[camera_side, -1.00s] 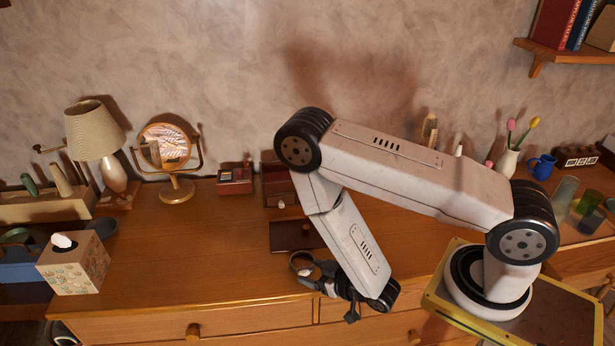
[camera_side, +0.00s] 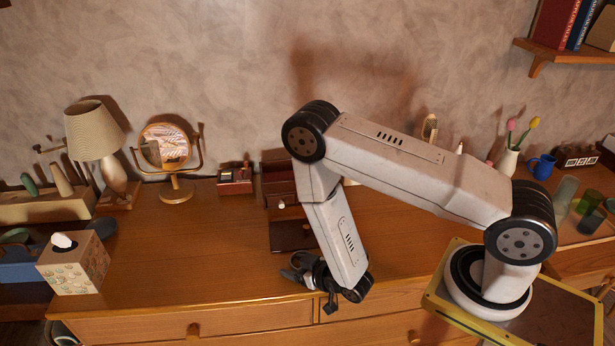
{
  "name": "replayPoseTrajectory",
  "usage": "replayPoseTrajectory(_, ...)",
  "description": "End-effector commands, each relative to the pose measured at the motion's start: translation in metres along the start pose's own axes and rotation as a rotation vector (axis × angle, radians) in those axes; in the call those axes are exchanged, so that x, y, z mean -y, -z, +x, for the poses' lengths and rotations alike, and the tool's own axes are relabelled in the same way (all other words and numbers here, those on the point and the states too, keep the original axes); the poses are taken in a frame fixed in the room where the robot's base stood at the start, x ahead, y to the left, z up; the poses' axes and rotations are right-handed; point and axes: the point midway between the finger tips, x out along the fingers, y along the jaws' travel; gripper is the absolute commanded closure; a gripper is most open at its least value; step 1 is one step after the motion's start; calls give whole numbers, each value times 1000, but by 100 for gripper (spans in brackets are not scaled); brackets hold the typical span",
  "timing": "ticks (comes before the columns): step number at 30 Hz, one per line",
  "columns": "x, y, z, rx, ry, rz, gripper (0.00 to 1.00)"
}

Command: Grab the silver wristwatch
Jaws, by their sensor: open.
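My gripper (camera_side: 292,268) is low over the front part of the wooden dresser top (camera_side: 200,262), left of my arm's wrist. Its dark fingers point left and are apart. I cannot make out the silver wristwatch clearly; the gripper covers the spot where a small ring-like shape showed before. I see nothing clearly held between the fingers.
A dark flat box (camera_side: 292,236) lies just behind the gripper, before a small brown drawer chest (camera_side: 279,190). A red box (camera_side: 235,181), a round mirror (camera_side: 166,148), a lamp (camera_side: 95,130) and a tissue box (camera_side: 75,266) stand left. The dresser's middle-left is clear.

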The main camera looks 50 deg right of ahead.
Motion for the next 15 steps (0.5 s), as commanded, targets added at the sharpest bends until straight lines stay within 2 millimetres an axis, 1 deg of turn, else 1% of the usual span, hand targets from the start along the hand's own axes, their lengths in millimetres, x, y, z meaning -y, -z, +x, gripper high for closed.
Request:
replayPoseTrajectory(13, 0, 0, 0, 0, 0, 0, 29)
replayPoseTrajectory(14, 0, 0, 0, 0, 0, 0, 32)
replayPoseTrajectory(15, 0, 0, 0, 0, 0, 0, 45)
